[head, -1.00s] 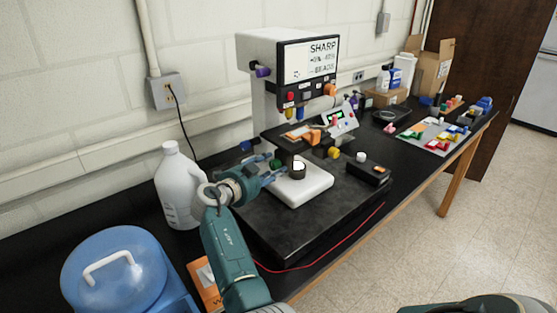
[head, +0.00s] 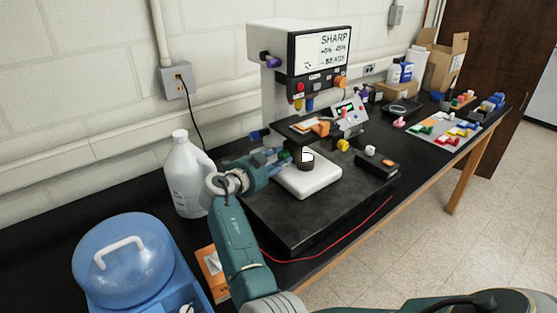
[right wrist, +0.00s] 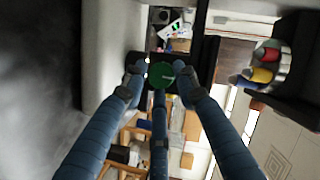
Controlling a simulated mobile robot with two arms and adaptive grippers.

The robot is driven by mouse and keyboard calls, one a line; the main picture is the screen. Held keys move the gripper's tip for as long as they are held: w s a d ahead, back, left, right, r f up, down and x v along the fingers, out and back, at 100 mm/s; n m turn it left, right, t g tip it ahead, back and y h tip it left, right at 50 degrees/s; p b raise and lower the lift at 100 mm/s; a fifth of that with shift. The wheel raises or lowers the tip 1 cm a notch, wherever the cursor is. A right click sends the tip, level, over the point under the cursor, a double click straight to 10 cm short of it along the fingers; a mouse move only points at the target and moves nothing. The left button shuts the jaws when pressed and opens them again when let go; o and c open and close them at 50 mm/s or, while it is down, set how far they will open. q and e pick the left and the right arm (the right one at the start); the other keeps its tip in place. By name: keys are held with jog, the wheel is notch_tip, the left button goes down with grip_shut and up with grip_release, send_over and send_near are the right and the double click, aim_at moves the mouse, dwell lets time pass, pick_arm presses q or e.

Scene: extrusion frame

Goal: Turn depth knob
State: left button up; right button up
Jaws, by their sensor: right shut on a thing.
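A white and black machine (head: 274,42) with a SHARP display stands against the wall. My right gripper (head: 280,157) is at the left of its lower front, fingers pointing right. In the right wrist view its blue fingers (right wrist: 162,77) close around a round green knob (right wrist: 160,80). The head view mostly hides this knob behind the fingers. A dark round piece with a white top (head: 307,157) is just right of the fingertips, above a white pad (head: 310,182). A yellow knob (head: 343,145) is farther right. No label naming the depth knob is readable. My left gripper is not in view.
A white jug (head: 186,178) stands left of my right gripper, and a blue water bottle (head: 124,262) is nearer. A black box with an orange button (head: 377,162) and a red cable (head: 330,240) lie to the right. Colored blocks (head: 462,130) lie at the table's far end.

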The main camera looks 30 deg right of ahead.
jog(key=shift+w+r, duration=0.15)
jog(key=shift+r, duration=0.05)
jog(key=shift+b, duration=0.6)
jog(key=n+g+b, duration=0.1)
jog(key=n+b, duration=0.1)
jog(key=b, duration=0.4)
jog(key=shift+w+f+n+y, duration=0.1)
jog(key=shift+n+y, duration=0.2)
jog(key=shift+n+g+b, duration=0.3)
jog(key=shift+b, duration=0.15)
jog(key=shift+w+r+n+g+b, duration=0.1)
jog(key=shift+r+n+g+b, duration=0.15)
jog(key=shift+n+g+b, duration=1.05)
jog(key=shift+n+b, duration=0.05)
jog(key=shift+n, duration=0.45)
jog(key=shift+f, duration=0.1)
